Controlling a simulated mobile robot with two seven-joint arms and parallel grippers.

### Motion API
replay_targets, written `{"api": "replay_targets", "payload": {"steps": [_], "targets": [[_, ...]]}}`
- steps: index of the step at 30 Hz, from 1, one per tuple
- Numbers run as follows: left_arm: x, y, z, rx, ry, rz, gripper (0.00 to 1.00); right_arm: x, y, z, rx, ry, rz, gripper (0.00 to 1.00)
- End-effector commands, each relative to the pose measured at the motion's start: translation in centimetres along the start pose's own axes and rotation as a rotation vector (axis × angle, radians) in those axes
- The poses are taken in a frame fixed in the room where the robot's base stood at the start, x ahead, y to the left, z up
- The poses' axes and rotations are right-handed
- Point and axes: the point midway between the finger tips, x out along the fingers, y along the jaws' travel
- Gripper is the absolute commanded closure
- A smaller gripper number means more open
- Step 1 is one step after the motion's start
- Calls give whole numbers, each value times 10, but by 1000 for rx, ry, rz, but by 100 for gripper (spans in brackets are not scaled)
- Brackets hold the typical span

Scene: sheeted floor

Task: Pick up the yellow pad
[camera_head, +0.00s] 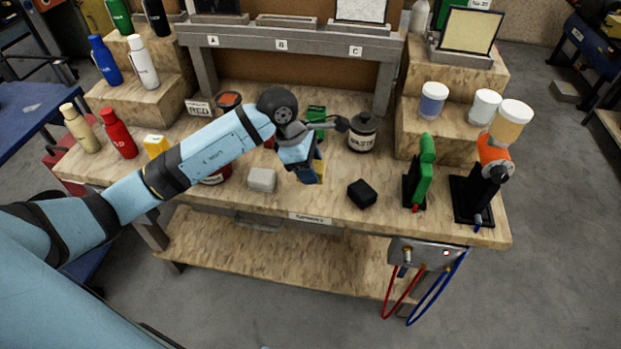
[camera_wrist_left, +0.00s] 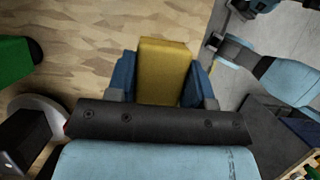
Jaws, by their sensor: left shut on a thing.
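The yellow pad (camera_wrist_left: 163,71) is a plain block held between the blue fingers of my left gripper (camera_wrist_left: 160,82) in the left wrist view. In the head view the left gripper (camera_head: 309,172) is over the middle of the workbench, with only a strip of the yellow pad (camera_head: 320,171) showing beside its blue finger. The gripper is shut on the pad. I cannot tell whether the pad touches the bench top. My right gripper is not in view.
A waste container (camera_head: 362,134) stands behind. Green and orange tools on stands (camera_head: 419,175) are at right; bottles (camera_head: 118,133) are at left.

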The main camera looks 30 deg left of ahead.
Motion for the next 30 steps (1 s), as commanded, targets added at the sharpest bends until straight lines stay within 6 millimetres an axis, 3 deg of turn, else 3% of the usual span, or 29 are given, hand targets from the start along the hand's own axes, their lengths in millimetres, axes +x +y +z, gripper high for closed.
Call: {"api": "replay_targets", "payload": {"steps": [6,15,21,29,30], "targets": [[-63,1,26,5,0,7,76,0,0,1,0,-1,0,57],[-120,1,50,1,0,2,76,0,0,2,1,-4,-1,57],[-132,0,55,0,0,0,76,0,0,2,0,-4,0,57],[-133,0,55,-1,0,-1,76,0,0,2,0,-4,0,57],[-133,0,55,-1,0,-1,57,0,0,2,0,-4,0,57]]}}
